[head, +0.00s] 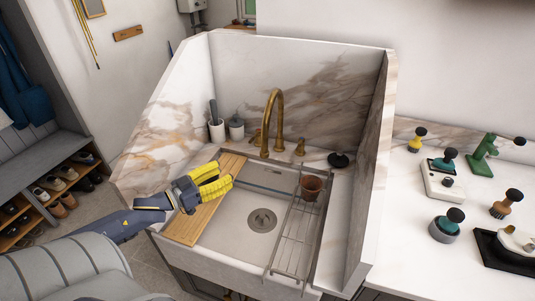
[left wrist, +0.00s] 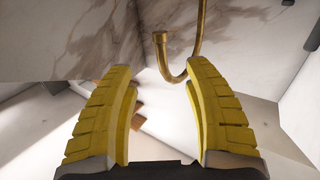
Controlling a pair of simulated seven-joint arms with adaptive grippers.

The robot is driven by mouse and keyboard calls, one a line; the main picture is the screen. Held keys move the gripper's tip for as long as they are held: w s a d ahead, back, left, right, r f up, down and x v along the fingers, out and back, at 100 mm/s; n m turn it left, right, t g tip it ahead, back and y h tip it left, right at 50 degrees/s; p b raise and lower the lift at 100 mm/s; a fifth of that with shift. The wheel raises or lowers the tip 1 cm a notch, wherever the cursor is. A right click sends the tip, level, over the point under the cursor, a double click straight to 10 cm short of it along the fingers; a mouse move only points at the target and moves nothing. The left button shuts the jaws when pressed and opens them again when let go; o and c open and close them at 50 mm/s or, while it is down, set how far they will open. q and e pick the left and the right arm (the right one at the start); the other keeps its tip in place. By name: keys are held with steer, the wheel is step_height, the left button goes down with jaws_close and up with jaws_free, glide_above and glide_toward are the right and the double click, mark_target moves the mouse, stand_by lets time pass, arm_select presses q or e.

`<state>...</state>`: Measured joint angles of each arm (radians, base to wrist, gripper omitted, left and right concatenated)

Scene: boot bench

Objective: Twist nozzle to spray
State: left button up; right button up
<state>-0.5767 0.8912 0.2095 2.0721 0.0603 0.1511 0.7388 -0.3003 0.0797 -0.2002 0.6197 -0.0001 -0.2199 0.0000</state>
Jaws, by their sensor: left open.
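The brass faucet (head: 279,110) rises in a tall arch at the back of the sink. Its nozzle (head: 265,152) is the downward end of the spout. My left gripper (head: 224,176), with yellow ribbed fingers, is over the wooden board at the sink's left side, to the left of and nearer than the nozzle. It is open and empty. In the left wrist view the faucet appears upside down, with the nozzle (left wrist: 160,38) beyond the open fingertips (left wrist: 158,68) and apart from them. My right gripper is not in view.
The white sink (head: 225,225) has marble walls at its back and sides. A wooden board (head: 190,228) and a wire rack (head: 293,240) span it; a brown pot (head: 311,188) is on the rack. Brushes stand on the right counter (head: 410,245). Room above the basin's middle is clear.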

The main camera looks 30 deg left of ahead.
mark_target(261, 155)
arm_select(q)
steer(key=shift+x, duration=8.6)
steer(key=shift+c, duration=0.5)
jaws_close()
